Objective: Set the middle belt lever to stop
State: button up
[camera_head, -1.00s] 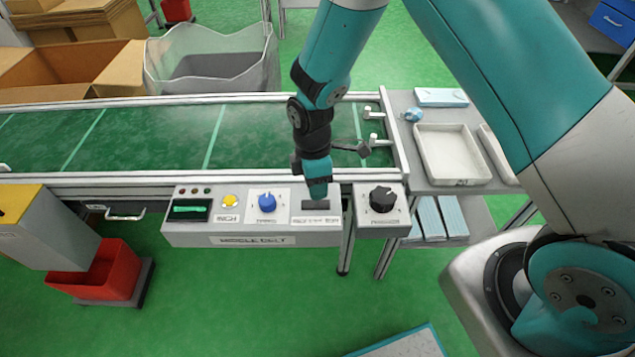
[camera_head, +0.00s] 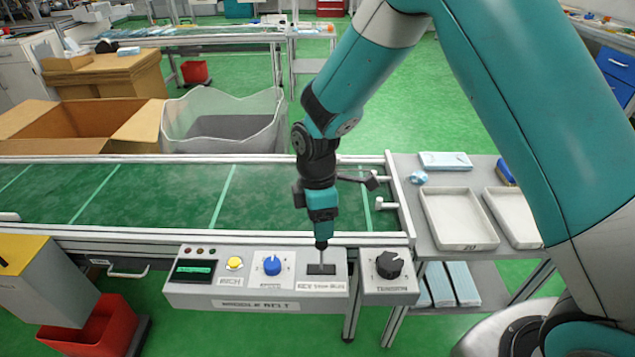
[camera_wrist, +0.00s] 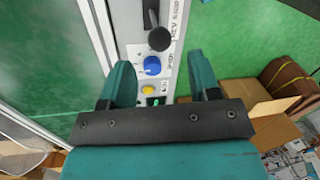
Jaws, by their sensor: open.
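The middle belt control panel (camera_head: 254,305) is a grey box on the front of the belt, labelled "MIDDLE BELT". The lever (camera_head: 321,246) has a dark knob on a thin stem that rises from a black slot plate at the panel's right end. Its small label is too blurred to read surely. My gripper (camera_head: 320,225) is just above the knob, pointing down. In the wrist view the lever knob (camera_wrist: 159,39) lies beyond the open, empty fingers (camera_wrist: 161,72), roughly between their lines. I cannot tell which setting the lever is at.
A blue dial (camera_head: 272,265) and a yellow button (camera_head: 235,263) sit left of the lever. A black tension knob (camera_head: 389,264) is close on its right. The green belt (camera_head: 150,195) and its rail lie behind the panel. White trays (camera_head: 458,218) stand at right.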

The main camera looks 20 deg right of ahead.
notch_tip(320, 180, up, 9)
jog(key=w, duration=0.1)
jog(key=shift+w+r, duration=0.2)
jog(key=shift+w, duration=0.05)
jog(key=s+r+m+t+y+p, duration=0.1)
jog(key=s+r+m+y+p, duration=0.3)
jog(key=s+r, duration=1.7)
jog(key=s+m+p, duration=0.1)
jog(key=m+p, duration=0.4)
jog(key=m, duration=0.1)
jog(key=shift+s+r+t, duration=0.25)
jog(key=shift+r+t, duration=0.1)
jog(key=shift+t, duration=0.05)
jog(key=shift+d, duration=0.1)
jog(key=shift+c, duration=0.2)
